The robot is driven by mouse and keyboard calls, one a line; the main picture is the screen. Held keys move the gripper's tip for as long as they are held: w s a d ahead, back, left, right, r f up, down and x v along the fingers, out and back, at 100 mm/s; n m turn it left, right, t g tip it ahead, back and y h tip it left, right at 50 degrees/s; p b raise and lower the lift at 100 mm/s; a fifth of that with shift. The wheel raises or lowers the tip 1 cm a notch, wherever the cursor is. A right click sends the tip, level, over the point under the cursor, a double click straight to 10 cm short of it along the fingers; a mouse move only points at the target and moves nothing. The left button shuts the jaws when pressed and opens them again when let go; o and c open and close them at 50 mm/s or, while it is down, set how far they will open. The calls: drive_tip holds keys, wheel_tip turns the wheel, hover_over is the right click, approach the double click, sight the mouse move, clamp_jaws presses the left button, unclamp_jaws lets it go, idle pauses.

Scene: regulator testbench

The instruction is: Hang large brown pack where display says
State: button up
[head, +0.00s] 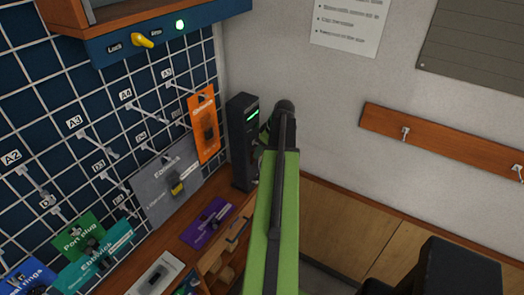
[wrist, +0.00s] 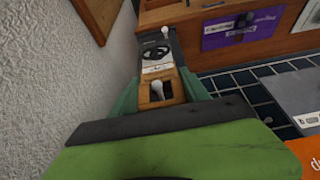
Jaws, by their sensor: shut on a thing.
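My gripper (wrist: 160,92) has its two teal fingers shut on a narrow brown pack (wrist: 174,93), seen steeply foreshortened in the wrist view. The pack seems to carry a white panel with a dark ring-like item. In the head view my arm hides the pack. The gripper end is close to a tall black unit (head: 242,150) with a small lit green display (head: 251,115), too small to read. The dark blue grid board (head: 60,95) at left has labelled hooks, including A2, A3, A4 and A5.
Orange (head: 204,125), grey (head: 165,180), green (head: 78,238) and teal (head: 95,258) packs are at the board. A wooden hook rail (head: 440,138) is on the right wall. Plain wall lies beside my gripper.

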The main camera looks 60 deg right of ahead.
drive_tip(key=shift+f+b, duration=0.3)
drive_tip(key=o, duration=1.5)
drive_tip(key=shift+r, duration=0.1)
drive_tip(key=shift+c, duration=0.2)
drive_tip(key=shift+r, duration=0.1)
drive_tip(key=w+p+v, duration=0.1)
drive_tip(key=p+v, duration=1.5)
drive_tip(key=v, duration=0.1)
drive_tip(key=shift+r+p, duration=0.35)
drive_tip(key=shift+s, duration=0.1)
